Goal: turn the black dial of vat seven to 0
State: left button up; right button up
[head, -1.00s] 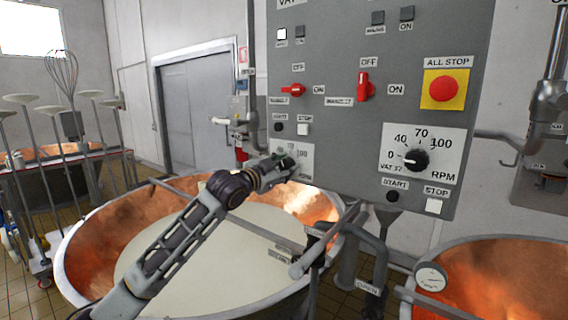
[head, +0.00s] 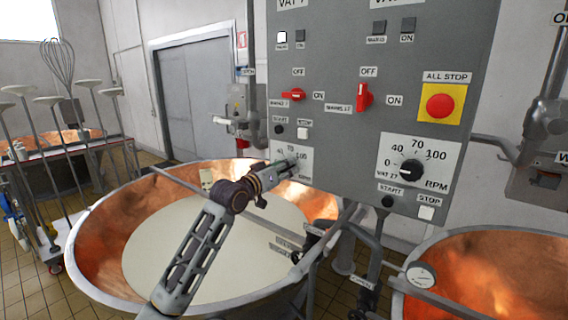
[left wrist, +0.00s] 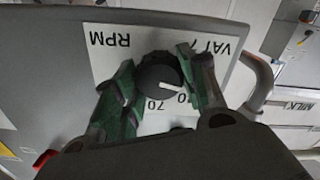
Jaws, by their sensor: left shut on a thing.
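The black dial of vat seven (left wrist: 158,73) sits on a white plate (left wrist: 106,65) marked VAT 7 and RPM in the left wrist view. This view shows the plate upside down. The dial's white pointer line points right and slightly down, near the 40 mark; the 0 mark is hidden. My left gripper (left wrist: 157,86) is shut on the dial, with one green-padded finger on each side. In the head view my left gripper (head: 284,166) reaches the plate (head: 306,172) at the panel's lower left and covers the dial. My right gripper is not in view.
The grey control panel (head: 335,130) also carries another black RPM dial (head: 411,169), red switches (head: 364,96) and a red ALL STOP button (head: 440,105). A copper vat (head: 100,240) with pale liquid stands under my left arm. Another copper vat (head: 500,265) is at right.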

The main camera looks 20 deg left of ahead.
pick_arm(q)
jog(key=shift+n+p, duration=0.6)
jog(key=shift+n, duration=0.6)
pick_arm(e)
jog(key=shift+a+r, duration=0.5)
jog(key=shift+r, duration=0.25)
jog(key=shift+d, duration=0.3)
pick_arm(q)
jog(key=o, duration=1)
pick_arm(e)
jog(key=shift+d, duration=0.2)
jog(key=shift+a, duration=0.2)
pick_arm(q)
jog(key=shift+v, duration=6)
